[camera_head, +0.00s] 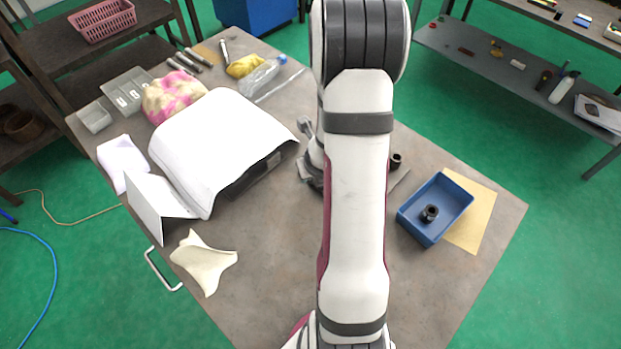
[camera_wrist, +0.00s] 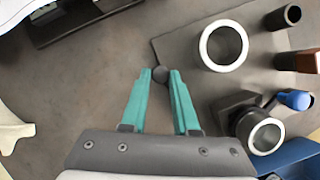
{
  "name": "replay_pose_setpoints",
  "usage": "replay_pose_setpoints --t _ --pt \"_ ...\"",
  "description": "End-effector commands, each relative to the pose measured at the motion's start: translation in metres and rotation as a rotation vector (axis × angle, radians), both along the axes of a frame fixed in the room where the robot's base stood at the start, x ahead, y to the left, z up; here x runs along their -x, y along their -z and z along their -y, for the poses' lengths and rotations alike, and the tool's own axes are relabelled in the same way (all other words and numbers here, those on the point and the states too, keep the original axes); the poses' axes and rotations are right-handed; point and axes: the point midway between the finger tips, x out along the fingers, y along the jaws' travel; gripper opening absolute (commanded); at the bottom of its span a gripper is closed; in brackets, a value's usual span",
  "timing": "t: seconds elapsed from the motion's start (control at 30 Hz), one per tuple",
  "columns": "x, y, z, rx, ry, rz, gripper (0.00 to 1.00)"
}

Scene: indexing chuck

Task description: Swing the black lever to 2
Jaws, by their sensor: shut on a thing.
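In the wrist view my gripper (camera_wrist: 160,74) has two teal fingers, shut on a small dark round knob (camera_wrist: 160,75) between their tips. I take it as the end of the black lever; its shaft cannot be made out. Right of the fingers is a grey plate (camera_wrist: 188,52) with a white-rimmed dark ring (camera_wrist: 223,46) standing on it. Below that is a black fixture (camera_wrist: 240,107) with a pale ring and a blue-ended handle (camera_wrist: 296,99). No number 2 is readable. In the head view my arm hides most of this area.
A blue tray (camera_head: 410,218) holding a black ring (camera_head: 430,213) stands at the right on tan paper. A white machine cover (camera_head: 210,135), a cream curved piece (camera_head: 205,262) and a pink-white cloth (camera_head: 172,97) lie left. The table's front right is clear.

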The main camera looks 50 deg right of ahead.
Motion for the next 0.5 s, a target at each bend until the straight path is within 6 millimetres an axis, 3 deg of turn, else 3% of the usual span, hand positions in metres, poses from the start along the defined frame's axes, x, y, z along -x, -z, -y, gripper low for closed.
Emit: replay_pose_setpoints --t 0.5 --pt "-0.0052 -0.0007 0.0095 0.001 0.149 0.005 0.00"
